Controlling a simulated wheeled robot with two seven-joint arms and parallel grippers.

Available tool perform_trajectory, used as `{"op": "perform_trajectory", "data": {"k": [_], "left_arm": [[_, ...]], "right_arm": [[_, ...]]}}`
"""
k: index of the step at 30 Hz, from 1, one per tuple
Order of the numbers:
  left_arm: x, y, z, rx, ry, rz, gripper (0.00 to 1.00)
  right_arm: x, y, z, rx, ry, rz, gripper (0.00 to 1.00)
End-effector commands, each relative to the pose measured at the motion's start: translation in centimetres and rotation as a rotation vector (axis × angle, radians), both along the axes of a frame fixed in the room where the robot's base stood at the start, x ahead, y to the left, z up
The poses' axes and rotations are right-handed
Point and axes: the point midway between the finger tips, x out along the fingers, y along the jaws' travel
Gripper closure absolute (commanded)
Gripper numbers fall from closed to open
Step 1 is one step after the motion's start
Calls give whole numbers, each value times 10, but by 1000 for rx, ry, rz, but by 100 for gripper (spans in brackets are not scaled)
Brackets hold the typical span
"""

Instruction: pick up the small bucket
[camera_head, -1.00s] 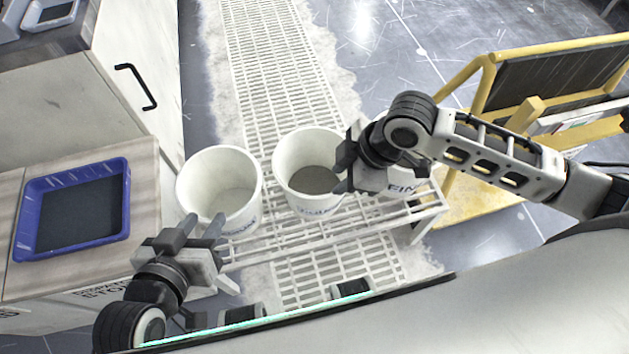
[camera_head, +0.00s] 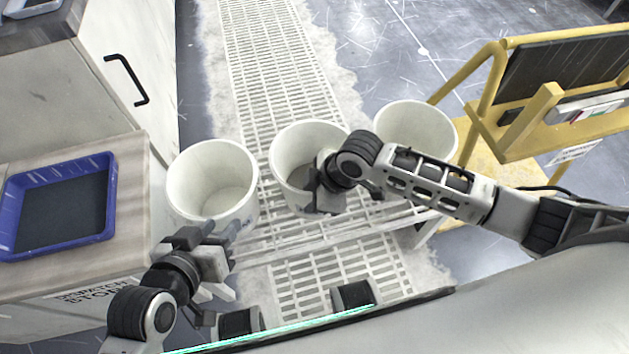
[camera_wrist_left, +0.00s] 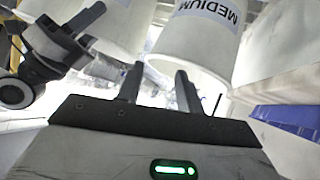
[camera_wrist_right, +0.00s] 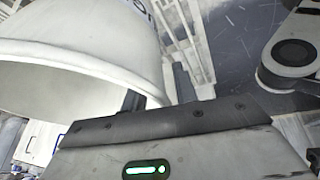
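Three white buckets, alike in size from here, stand in a row on a white rack: a left one (camera_head: 212,180), a middle one (camera_head: 290,150) and a right one (camera_head: 415,130). My right gripper (camera_head: 318,192) is open at the right front rim of the middle bucket. In the right wrist view, a bucket's wall (camera_wrist_right: 90,50) lies by its spread fingers (camera_wrist_right: 158,92); I cannot tell whether they touch it. My left gripper (camera_head: 218,232) is open and empty just in front of the left bucket. The left wrist view shows a bucket labelled MEDIUM (camera_wrist_left: 195,45) beyond its spread fingers (camera_wrist_left: 160,82).
A blue tray (camera_head: 108,205) lies on the counter at the left, beside a cabinet with a black handle (camera_head: 130,80). A yellow-framed cart (camera_head: 485,100) stands at the right. Grated floor (camera_head: 265,50) runs clear behind the buckets.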

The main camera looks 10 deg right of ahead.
Motion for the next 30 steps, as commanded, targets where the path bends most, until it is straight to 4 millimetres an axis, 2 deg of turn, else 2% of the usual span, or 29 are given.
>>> {"op": "perform_trajectory", "data": {"k": [3, 7, 8, 9, 11, 30], "left_arm": [[4, -2, 13, -11, -41, -1, 64], [3, -2, 16, -13, -46, -3, 64], [3, -2, 16, -12, -44, -3, 64], [2, -2, 15, -12, -42, -4, 64], [1, -2, 13, -11, -38, -4, 64], [-2, -1, 9, -8, -25, -4, 64]], "right_arm": [[1, 1, -3, 0, -1, 1, 71], [1, 1, -2, 0, -1, 1, 71], [1, 1, -2, 0, -1, 1, 74], [1, 1, -2, 0, -1, 1, 85], [1, 1, -2, 0, -1, 1, 100], [0, 1, -2, 0, 1, 1, 100]]}}
